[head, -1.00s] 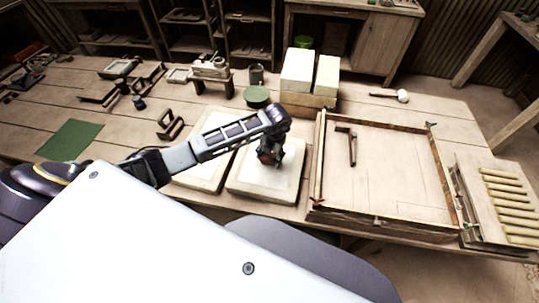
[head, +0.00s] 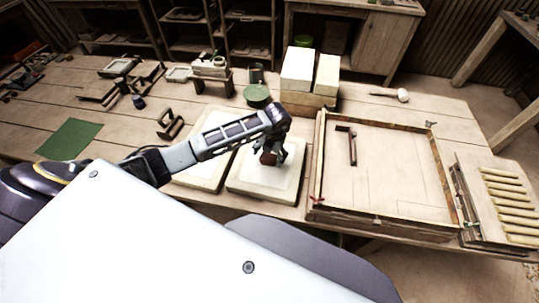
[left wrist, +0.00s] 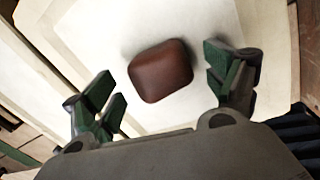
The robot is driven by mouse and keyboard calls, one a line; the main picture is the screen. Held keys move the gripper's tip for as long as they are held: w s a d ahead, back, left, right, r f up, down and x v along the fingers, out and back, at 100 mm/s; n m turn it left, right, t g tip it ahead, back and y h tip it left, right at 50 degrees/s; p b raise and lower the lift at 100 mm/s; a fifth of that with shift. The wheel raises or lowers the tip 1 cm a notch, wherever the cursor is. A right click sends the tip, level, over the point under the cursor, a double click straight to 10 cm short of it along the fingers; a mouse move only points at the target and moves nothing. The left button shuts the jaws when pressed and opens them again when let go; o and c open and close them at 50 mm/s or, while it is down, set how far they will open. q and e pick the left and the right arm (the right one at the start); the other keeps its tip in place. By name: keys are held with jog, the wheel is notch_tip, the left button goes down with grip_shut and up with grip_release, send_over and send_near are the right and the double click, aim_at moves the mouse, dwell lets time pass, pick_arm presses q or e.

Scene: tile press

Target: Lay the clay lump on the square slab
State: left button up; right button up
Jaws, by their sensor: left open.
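The clay lump (head: 267,158) is a small reddish-brown rounded block. In the left wrist view the lump (left wrist: 160,71) lies on a flat white surface. That surface is the right-hand of two pale slabs, the square slab (head: 258,183); it also shows in the left wrist view (left wrist: 205,20). My left gripper (head: 276,155) is over this slab at the lump. In the left wrist view my left gripper (left wrist: 168,92) has its green-padded fingers wide apart, with the lump between and beyond them and gaps on both sides. My right gripper is not in view.
Another pale slab (head: 200,178) lies just left, partly behind my arm. A wooden-framed tray (head: 316,175) stands close on the right. White blocks (head: 297,70) and a green round-topped pot (head: 257,95) stand behind. A green mat (head: 68,139) lies far left.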

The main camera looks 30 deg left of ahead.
pick_arm(q)
notch_tip(320, 180, up, 12)
jog(key=d, duration=0.1)
jog(key=shift+d, duration=0.25)
dwell(0.5)
jog(key=shift+s+f, duration=0.1)
jog(key=shift+f, duration=0.05)
dwell(0.4)
